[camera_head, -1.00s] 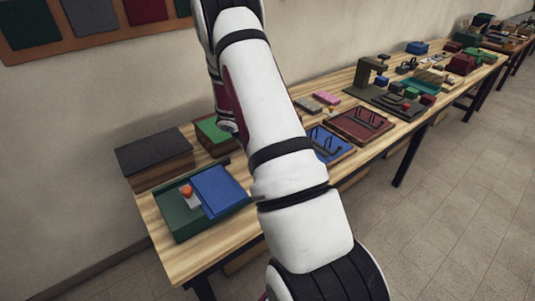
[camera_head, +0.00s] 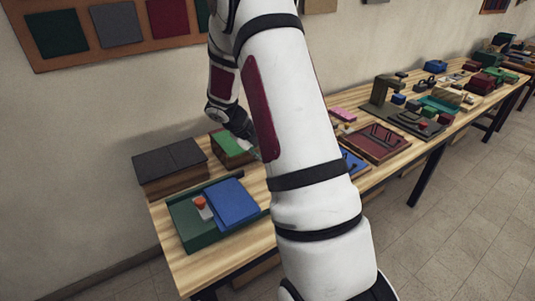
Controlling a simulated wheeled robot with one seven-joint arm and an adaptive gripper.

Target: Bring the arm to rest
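My arm fills the middle of the head view, white with black bands and dark red panels. Its upper part runs up past the top edge, and a further section comes back down behind it. My gripper (camera_head: 248,146) shows only as a small part at the end of that section, beside the green-topped box (camera_head: 231,143). My own arm link hides much of it. I cannot tell whether its fingers are open or shut, or whether it holds anything.
The long wooden table (camera_head: 200,268) runs to the back right. A green tray (camera_head: 189,227) with a blue cover (camera_head: 231,205) lies near its left end, beside a dark-topped box (camera_head: 170,164). Red (camera_head: 374,144) and blue panels lie beyond my arm. Floor on the right is clear.

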